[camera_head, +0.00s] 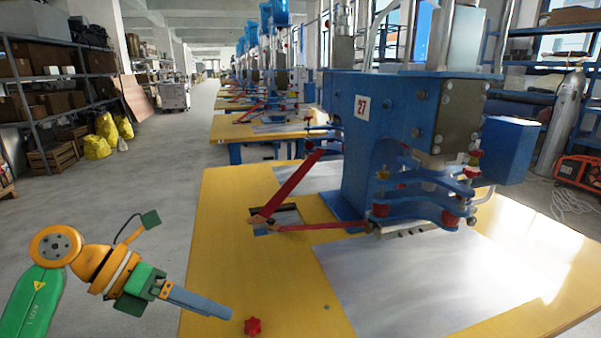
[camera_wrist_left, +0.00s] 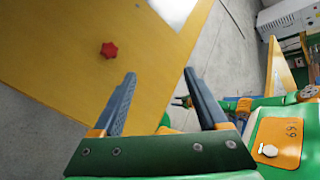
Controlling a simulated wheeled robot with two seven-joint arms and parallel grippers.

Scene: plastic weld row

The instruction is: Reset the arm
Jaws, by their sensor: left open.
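My left arm comes in from the left in the head view. Its gripper (camera_head: 205,304) points right, over the near left edge of the yellow table (camera_head: 222,215). In the left wrist view the two grey fingers of the left gripper (camera_wrist_left: 160,95) stand wide apart with nothing between them. A red star-shaped knob (camera_head: 253,326) lies on the table, just right of the fingertips and apart from them. The knob also shows in the left wrist view (camera_wrist_left: 109,50), beyond the left finger.
A blue welding machine (camera_head: 380,130) marked 27 stands on the table, with red lever arms (camera_head: 290,190) reaching left. Metal sheets (camera_head: 430,280) cover the table's right part. More machines stand behind. Shelves (camera_head: 50,80) and yellow bags (camera_head: 97,147) line the left. The floor between is clear.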

